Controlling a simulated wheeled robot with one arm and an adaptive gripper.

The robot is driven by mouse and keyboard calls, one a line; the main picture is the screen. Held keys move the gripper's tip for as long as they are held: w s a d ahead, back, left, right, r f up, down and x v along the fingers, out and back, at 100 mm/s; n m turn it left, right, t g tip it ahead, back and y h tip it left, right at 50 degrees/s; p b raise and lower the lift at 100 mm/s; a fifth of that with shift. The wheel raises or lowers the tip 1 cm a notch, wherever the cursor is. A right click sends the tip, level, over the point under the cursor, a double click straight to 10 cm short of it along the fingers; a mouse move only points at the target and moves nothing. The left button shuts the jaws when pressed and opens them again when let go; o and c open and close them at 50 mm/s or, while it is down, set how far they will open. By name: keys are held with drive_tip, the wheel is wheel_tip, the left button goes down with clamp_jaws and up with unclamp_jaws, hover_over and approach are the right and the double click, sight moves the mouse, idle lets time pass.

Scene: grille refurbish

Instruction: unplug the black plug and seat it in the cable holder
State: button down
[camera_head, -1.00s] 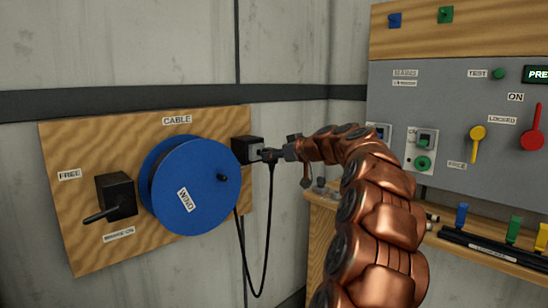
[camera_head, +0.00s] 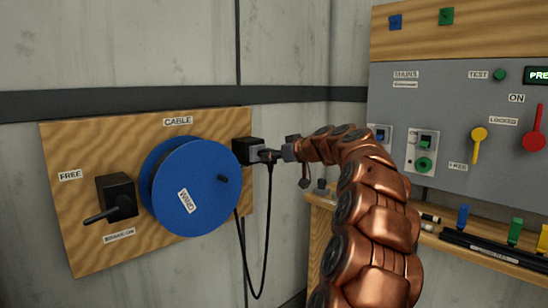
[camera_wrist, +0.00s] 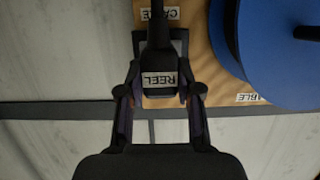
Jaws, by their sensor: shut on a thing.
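The black plug (camera_head: 268,155) is at the right side of a black box (camera_head: 247,150) mounted on the right edge of the wooden board. The plug appears to meet the box; how deep it sits cannot be told. Its black cable (camera_head: 268,225) hangs down in a loop toward the blue reel. My gripper (camera_head: 281,152) is shut on the plug from the right. In the wrist view, my gripper's fingers (camera_wrist: 160,88) stand on both sides of a black body with a label reading REEL (camera_wrist: 160,79). I cannot make out which part is the cable holder.
The blue reel (camera_head: 195,190) is left of the plug, with a black lever (camera_head: 115,205) farther left. A grey panel (camera_head: 450,110) with switches stands at right, above a wooden ledge (camera_head: 325,205) holding several coloured clips. Bare wall lies below the plug.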

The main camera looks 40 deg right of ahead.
drive_tip(key=shift+w, duration=0.95)
drive_tip(key=c, duration=0.7)
unclamp_jaws()
drive_tip(key=v, duration=1.2)
